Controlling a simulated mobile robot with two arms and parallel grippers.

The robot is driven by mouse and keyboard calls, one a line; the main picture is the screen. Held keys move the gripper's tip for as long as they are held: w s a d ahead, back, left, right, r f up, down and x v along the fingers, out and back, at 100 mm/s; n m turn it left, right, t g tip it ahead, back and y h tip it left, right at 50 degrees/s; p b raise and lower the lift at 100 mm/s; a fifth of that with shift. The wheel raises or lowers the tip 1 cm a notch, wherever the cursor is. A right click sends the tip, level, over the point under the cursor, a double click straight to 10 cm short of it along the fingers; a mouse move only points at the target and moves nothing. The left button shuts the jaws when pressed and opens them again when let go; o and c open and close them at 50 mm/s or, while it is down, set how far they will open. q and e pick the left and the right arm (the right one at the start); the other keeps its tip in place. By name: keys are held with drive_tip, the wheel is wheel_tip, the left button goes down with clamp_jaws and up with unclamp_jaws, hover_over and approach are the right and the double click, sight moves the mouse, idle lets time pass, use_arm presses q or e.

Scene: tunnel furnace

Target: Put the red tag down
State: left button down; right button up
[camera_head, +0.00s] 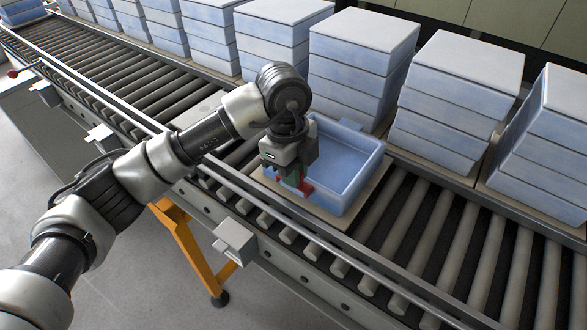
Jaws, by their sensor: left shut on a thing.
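The red tag (306,187) shows as a small red piece at the tips of my left gripper (293,181). My left gripper is shut on it and points down. It is at the near left side of an open blue tray (366,179). The gripper covers part of the tag and the tray's near left corner. I cannot tell whether the tag touches the tray or the board (327,217) under it. My right gripper is not in view.
The board lies on a roller conveyor (430,240) with a side rail. Stacks of blue boxes with pale tops, such as one stack (358,70), stand in a row behind the tray. The rollers to the right are bare. A grey sensor box (236,240) is fixed to the near side.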

use_arm(q)
drive_tip(key=c, duration=1.2)
unclamp_jaws()
drive_tip(key=shift+r, duration=0.15)
drive_tip(key=shift+r+p, duration=0.3)
drive_tip(key=shift+p, duration=0.05)
drive_tip(key=r, duration=0.4)
drive_tip(key=r+b, duration=0.1)
drive_tip(key=r, duration=0.3)
drive_tip(key=w+a+r, duration=0.1)
drive_tip(key=r, duration=0.3)
drive_tip(key=shift+a+r+b, duration=0.1)
drive_tip(key=shift+r+b, duration=0.05)
drive_tip(key=shift+b, duration=0.25)
